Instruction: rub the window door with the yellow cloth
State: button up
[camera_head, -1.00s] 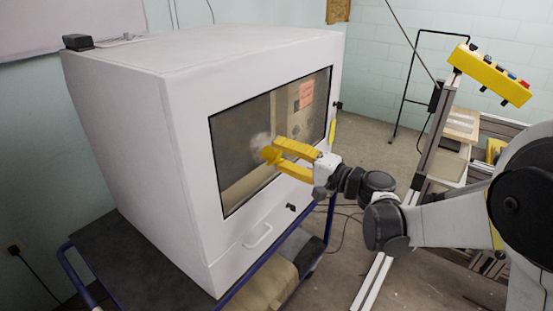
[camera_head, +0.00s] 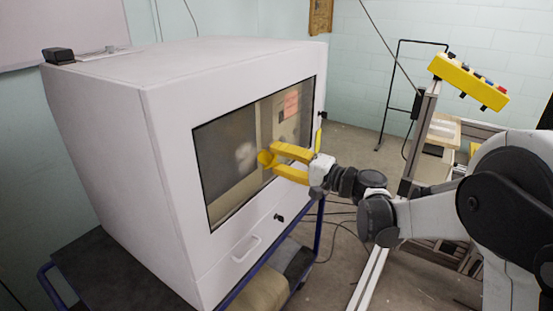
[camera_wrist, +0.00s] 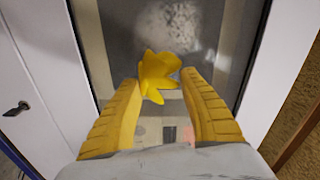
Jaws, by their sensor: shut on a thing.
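The window door (camera_head: 222,165) is a dark glass pane in the front of a big white cabinet. A pale, whitish smudge (camera_head: 243,154) shows on the glass, and it also shows in the wrist view (camera_wrist: 178,30). My gripper (camera_head: 272,163) has yellow fingers and is shut on the yellow cloth (camera_head: 265,158), at the pane just right of the smudge. In the wrist view the crumpled cloth (camera_wrist: 159,76) sits between and beyond the fingertips, below the smudge. I cannot tell whether the cloth touches the glass.
The white cabinet (camera_head: 110,150) stands on a blue-framed cart (camera_head: 318,245). A drawer-like handle (camera_head: 246,249) and a dark latch (camera_head: 279,217) are on its front below the window. A yellow button box (camera_head: 468,82) on a post stands at the right.

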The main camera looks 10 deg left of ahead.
jog(key=shift+s+a+b, duration=0.1)
jog(key=shift+s+a, duration=0.55)
jog(key=shift+s, duration=0.9)
jog(key=shift+s+a+b, duration=0.1)
jog(key=shift+s+a, duration=0.55)
jog(key=shift+s, duration=0.85)
jog(key=shift+s+a+b, duration=0.1)
jog(key=shift+s+a, duration=0.55)
jog(key=shift+s, duration=0.9)
jog(key=shift+r+p, duration=0.95)
jog(key=shift+r, duration=0.35)
jog(key=shift+w+d+f, duration=0.15)
jog(key=shift+w+d, duration=0.1)
jog(key=shift+w, duration=0.35)
jog(key=shift+w+d+b, duration=0.15)
jog(key=shift+w+d, duration=0.45)
jog(key=shift+w, duration=0.8)
jog(key=shift+w+d+b, duration=0.1)
jog(key=shift+w+d, duration=0.55)
jog(key=shift+w, duration=0.75)
jog(key=shift+w+d+b, duration=0.15)
jog(key=shift+w+d, duration=0.45)
jog(key=shift+w, duration=0.8)
jog(key=shift+w+a, duration=0.1)
jog(key=shift+s+a, duration=0.7)
jog(key=shift+s, duration=0.95)
jog(key=shift+s+a, duration=0.65)
jog(key=shift+s, duration=1)
jog(key=shift+s+a, duration=0.7)
jog(key=shift+s, duration=0.95)
